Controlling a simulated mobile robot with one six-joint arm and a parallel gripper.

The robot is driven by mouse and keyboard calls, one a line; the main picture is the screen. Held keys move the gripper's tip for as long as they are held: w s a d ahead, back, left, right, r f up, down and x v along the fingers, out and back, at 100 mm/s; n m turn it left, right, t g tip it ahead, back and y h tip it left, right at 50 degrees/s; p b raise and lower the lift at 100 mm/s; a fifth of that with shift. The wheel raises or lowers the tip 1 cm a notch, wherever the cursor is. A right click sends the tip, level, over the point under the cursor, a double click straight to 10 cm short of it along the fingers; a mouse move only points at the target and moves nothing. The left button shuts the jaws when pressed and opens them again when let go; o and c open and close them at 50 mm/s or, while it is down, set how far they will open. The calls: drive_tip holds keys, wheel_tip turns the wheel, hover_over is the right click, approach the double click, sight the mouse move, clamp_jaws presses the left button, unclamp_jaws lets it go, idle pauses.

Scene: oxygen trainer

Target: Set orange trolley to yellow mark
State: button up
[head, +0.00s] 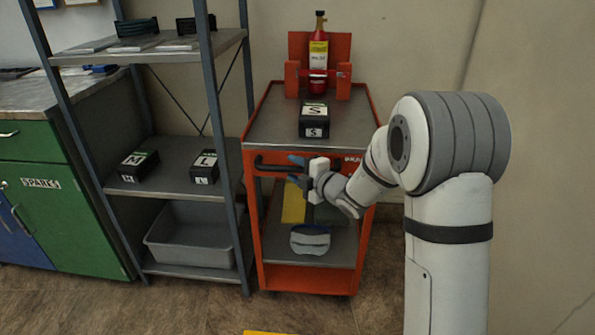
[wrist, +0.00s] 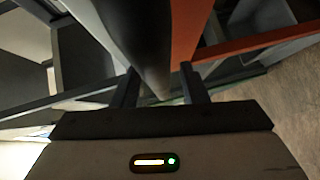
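The orange trolley (head: 265,240) stands against the wall, right of the grey shelf rack. A black handle bar (head: 270,164) runs across its front below the top tray. My gripper (head: 298,171) is at the right part of this handle. In the wrist view, my gripper (wrist: 160,88) has its two fingers apart, with the dark handle (wrist: 140,40) running down between them; no firm contact shows. A strip of the yellow mark (head: 270,332) shows on the floor at the bottom edge of the head view; the rest is cut off.
The trolley carries a red cylinder (head: 318,60) in an orange holder, a black S box (head: 314,118) and a blue-grey item (head: 310,240) below. The shelf rack (head: 222,150) stands close on its left. Floor in front looks clear.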

clamp_jaws()
idle(0.3)
drive_tip(key=shift+d, duration=0.15)
drive_tip(key=shift+s+f, duration=0.1)
drive_tip(key=shift+f, duration=0.05)
